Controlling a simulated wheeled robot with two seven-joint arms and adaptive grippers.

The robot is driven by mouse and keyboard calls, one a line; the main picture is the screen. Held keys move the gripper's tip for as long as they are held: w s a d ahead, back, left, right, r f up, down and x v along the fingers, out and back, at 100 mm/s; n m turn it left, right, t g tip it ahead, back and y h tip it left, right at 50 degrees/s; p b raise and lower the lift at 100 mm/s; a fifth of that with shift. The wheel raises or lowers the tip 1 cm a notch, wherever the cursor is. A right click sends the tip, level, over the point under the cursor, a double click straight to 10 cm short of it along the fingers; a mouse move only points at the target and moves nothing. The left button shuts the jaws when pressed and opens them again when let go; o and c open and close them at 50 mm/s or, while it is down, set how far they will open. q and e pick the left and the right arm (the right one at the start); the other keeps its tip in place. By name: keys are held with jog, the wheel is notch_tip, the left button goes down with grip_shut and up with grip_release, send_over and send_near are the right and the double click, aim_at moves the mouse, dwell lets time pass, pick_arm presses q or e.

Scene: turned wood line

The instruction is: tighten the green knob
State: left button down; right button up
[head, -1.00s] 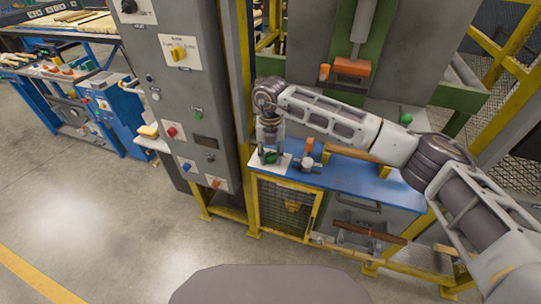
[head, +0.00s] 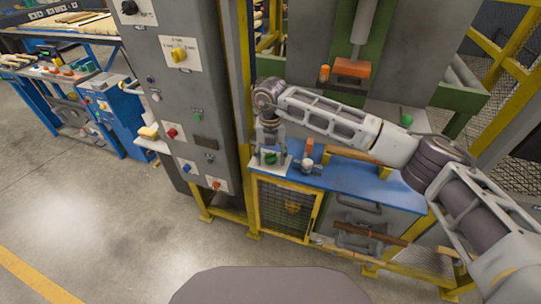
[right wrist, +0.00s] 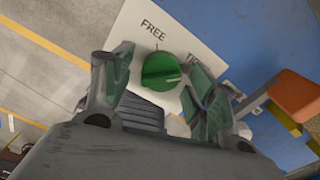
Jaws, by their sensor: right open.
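The green knob (right wrist: 161,71) sits on a white plate (right wrist: 141,28) in the right wrist view. The plate reads "FREE" at the top and a word starting "TI" at the right, partly hidden by a finger. The knob's pale mark points right, towards the "TI" side. My right gripper (right wrist: 162,78) is open, with a finger on each side of the knob and gaps visible between. In the head view my right gripper (head: 270,143) is above the green knob (head: 270,158) at the left end of the blue bench. My left gripper is out of view.
An orange-topped part (head: 308,147) stands on the blue bench (head: 345,178) just right of the plate. The grey control cabinet (head: 178,100) rises close on the left. A press with an orange block (head: 352,68) is behind my arm.

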aim_at(270, 155)
notch_tip(270, 155, up, 12)
dwell(0.8)
dwell(0.5)
